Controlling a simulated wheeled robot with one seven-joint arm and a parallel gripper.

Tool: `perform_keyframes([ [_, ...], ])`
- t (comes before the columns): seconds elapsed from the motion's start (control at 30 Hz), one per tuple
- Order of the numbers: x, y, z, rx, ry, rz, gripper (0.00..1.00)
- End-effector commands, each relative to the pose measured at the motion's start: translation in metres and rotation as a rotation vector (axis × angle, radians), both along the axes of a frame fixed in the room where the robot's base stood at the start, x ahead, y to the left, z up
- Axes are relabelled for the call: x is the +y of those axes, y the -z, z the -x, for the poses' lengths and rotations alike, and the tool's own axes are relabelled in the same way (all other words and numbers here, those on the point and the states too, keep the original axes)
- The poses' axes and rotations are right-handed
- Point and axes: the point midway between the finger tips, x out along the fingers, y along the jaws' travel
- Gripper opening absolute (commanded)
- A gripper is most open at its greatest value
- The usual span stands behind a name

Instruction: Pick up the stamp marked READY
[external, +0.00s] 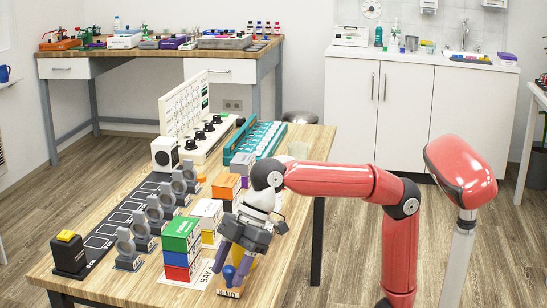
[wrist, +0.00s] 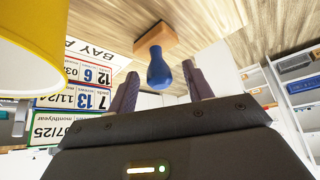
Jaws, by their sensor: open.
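A stamp with a blue bulb handle (wrist: 158,71) and a wooden base (wrist: 157,40) stands on the table (external: 120,281). My gripper (external: 231,266) is open and points down at the stamp. In the wrist view the two dark fingers of my gripper (wrist: 160,70) lie on either side of the handle, with gaps showing. I cannot tell how far the handle is between them.
A yellow tapered object (wrist: 28,42) is close beside my gripper. Left of the stamp are stacked green (external: 182,234), blue and red boxes and a BAY sign (external: 203,276). Several grey stands (external: 128,250) line a dark strip. A teal rack (external: 256,141) is farther back.

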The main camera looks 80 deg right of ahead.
Motion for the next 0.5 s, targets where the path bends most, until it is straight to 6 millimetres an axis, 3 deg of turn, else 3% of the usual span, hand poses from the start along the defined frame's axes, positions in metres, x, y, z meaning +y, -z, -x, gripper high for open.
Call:
perform_keyframes([
  [0.27, 0.0038, 0.0072, -0.0027, -0.001, 0.001, 0.000, 0.51],
  [0.5, 0.0037, 0.0071, -0.0027, -0.001, 0.001, 0.000, 0.22],
])
